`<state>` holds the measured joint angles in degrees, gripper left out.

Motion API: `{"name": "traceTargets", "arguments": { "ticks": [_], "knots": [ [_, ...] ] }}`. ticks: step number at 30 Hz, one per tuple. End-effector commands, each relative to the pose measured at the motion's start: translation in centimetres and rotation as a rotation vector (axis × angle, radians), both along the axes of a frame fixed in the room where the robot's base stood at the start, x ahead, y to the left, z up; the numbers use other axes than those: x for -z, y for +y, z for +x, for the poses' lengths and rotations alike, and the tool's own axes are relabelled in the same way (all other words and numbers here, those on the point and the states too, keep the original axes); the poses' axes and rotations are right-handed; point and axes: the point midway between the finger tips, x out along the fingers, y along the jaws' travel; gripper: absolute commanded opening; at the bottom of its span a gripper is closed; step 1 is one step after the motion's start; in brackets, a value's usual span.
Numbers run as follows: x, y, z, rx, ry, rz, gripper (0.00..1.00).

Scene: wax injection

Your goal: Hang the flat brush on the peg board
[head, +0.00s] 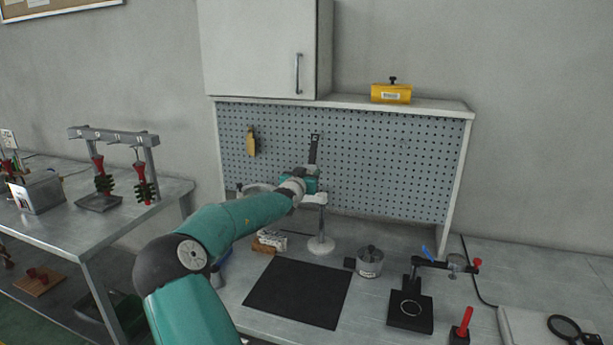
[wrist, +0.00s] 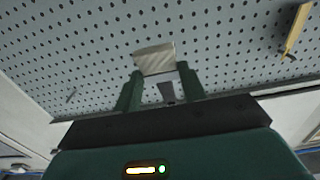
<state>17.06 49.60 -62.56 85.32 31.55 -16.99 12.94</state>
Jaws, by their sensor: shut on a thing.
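The flat brush (wrist: 153,59) is in my gripper (wrist: 160,73) in the wrist view. A pale, striped flat end shows just beyond the two green fingers, and a dark narrow part shows between them. The peg board (wrist: 95,45) fills the view behind it. I cannot tell whether the brush touches the board. In the head view, my gripper (head: 313,178) is in front of the middle of the grey peg board (head: 390,160).
A yellowish tool (head: 251,142) hangs on the board's left part. A white stand (head: 321,243) is below my gripper. A black mat (head: 297,292), a lidded metal pot (head: 369,262) and a black fixture (head: 410,311) are on the bench. The board's right part is bare.

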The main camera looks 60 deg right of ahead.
Motion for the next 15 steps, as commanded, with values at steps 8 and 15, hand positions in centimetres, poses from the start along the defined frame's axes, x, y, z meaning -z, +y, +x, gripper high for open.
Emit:
{"name": "traceTargets", "arguments": {
  "ticks": [8, 15],
  "knots": [
    [0.2, -1.8, 0.2, 0.001, 0.001, 0.000, 0.19],
    [0.3, -3.1, 0.4, 0.001, 0.001, -0.001, 0.19]
  ]
}}
